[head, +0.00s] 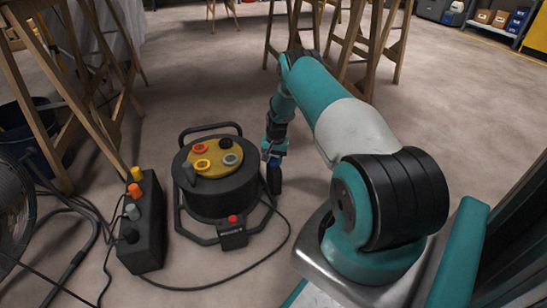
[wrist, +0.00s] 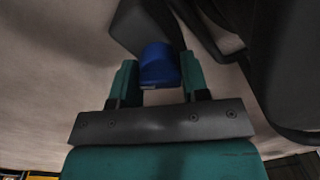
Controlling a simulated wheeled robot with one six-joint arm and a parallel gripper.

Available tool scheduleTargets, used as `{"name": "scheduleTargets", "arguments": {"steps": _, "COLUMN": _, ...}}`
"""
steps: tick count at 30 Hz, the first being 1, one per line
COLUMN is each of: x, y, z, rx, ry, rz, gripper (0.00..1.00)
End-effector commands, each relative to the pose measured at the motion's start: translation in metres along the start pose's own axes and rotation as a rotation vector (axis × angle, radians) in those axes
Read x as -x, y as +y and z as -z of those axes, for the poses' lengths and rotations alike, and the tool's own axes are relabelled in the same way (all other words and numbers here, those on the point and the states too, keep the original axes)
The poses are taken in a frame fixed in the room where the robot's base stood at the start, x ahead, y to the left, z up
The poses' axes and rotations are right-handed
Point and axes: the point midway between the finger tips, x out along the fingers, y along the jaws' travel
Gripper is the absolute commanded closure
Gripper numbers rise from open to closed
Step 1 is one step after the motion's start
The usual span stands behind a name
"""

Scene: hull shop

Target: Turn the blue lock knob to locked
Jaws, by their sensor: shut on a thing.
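The blue lock knob (wrist: 158,65) sits between the two teal fingers of my gripper (wrist: 158,76) in the wrist view. The fingers are shut on it from both sides. A dark housing (wrist: 138,28) lies right behind the knob. In the head view my gripper (head: 272,157) is low at the right side of the black round cable reel (head: 222,196). The knob's pointer and any lock marking are hidden, so I cannot tell its setting.
The reel has a yellow top plate (head: 217,164) with several coloured sockets. A black box with coloured plugs (head: 147,225) stands left of it. A black cable (head: 232,277) curves across the floor in front. Wooden trestles (head: 352,50) stand behind.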

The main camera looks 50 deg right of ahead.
Motion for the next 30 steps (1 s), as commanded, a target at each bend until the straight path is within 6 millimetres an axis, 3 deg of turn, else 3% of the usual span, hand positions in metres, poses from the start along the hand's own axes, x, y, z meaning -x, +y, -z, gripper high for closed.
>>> {"name": "scheduleTargets", "arguments": {"steps": 10, "x": 0.0015, "y": 0.004, "z": 0.0026, "rx": -0.153, "ry": 0.015, "rz": -0.004, "gripper": 0.82}}
{"name": "scheduleTargets", "arguments": {"steps": 27, "x": 0.001, "y": 0.0041, "z": 0.0019, "rx": -0.18, "ry": 0.015, "rz": -0.005, "gripper": 0.82}}
{"name": "scheduleTargets", "arguments": {"steps": 28, "x": 0.0009, "y": 0.0041, "z": 0.0018, "rx": -0.18, "ry": 0.015, "rz": -0.005, "gripper": 0.52}}
{"name": "scheduleTargets", "arguments": {"steps": 30, "x": 0.0008, "y": 0.0034, "z": 0.0014, "rx": -0.178, "ry": 0.014, "rz": -0.005, "gripper": 0.35}}
